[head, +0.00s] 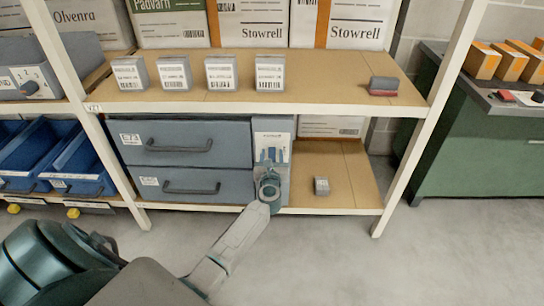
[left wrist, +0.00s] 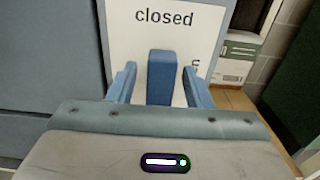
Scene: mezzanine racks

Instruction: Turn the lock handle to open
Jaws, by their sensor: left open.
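The lock handle is a blue upright bar (left wrist: 161,78) on a white plate (left wrist: 125,40) marked "closed" above it. In the head view the handle (head: 271,154) is small, on the grey lock panel (head: 273,126) at the right of the drawer unit. My left gripper (head: 272,157) is in front of the panel, its fingers open. In the left wrist view its two blue fingers (left wrist: 160,88) stand either side of the handle, with a gap visible on both sides. The handle's lower end is hidden behind the gripper body. My right gripper is not in view.
Two grey drawers with dark handles (head: 180,145) sit left of the lock panel. A wooden shelf (head: 330,75) with small boxes is above. A small grey box (head: 321,186) lies on the lower shelf to the right. A white rack post (head: 430,105) stands further right.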

